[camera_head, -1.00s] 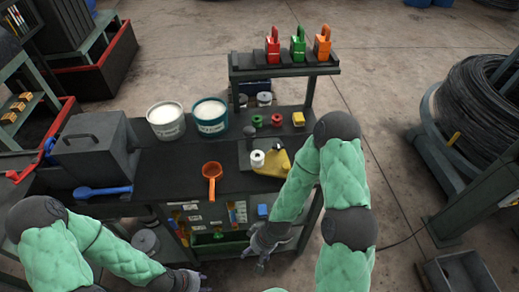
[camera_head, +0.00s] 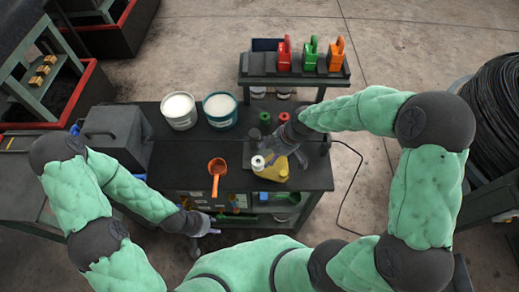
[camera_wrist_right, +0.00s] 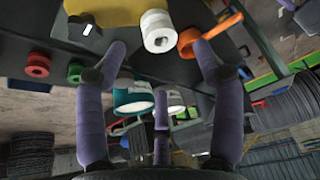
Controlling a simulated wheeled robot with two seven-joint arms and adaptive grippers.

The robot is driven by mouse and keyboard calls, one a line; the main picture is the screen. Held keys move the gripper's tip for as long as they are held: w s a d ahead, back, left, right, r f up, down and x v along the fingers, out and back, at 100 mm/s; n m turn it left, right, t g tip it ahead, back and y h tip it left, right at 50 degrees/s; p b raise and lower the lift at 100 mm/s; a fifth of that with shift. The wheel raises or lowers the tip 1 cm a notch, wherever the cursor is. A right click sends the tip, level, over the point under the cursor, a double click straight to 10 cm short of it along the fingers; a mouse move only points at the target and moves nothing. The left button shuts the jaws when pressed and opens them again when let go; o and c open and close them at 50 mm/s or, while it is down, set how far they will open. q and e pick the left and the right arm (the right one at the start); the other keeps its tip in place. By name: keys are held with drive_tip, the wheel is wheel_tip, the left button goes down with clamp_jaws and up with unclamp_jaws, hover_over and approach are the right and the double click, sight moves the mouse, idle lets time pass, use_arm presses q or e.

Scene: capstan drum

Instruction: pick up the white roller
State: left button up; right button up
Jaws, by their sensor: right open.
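My right gripper (camera_head: 290,155) is over the bench, just right of the roller. In its wrist view the gripper's purple fingers (camera_wrist_right: 161,50) are spread wide, with the roller in the gap between their tips and nothing held. My left gripper (camera_head: 208,230) hangs low in front of the bench, away from the roller; its fingers are too small to read.
An orange ladle (camera_head: 216,170) lies left of the roller. Two white-filled buckets (camera_head: 180,110) stand behind it. Green and red spools (camera_head: 284,117) sit near my right arm. A raised shelf (camera_head: 290,82) holds red, green and orange padlock-like items. Bare bench lies left of the ladle.

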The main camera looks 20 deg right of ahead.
hover_over(259, 162)
drive_tip(key=s+d, duration=0.2)
drive_tip(key=f, duration=0.4)
drive_tip(key=shift+w+a, duration=0.1)
drive_tip(key=shift+w, duration=0.15)
drive_tip(key=shift+w+f, duration=0.1)
drive_tip(key=shift+f, duration=0.1)
drive_tip(key=shift+a+f+p, duration=0.25)
drive_tip(key=shift+f+p, duration=0.15)
drive_tip(key=shift+f, duration=0.1)
drive_tip(key=x, duration=0.4)
drive_tip(key=shift+w+p, duration=0.2)
drive_tip(key=shift+p, duration=0.1)
drive_tip(key=c, duration=1.1)
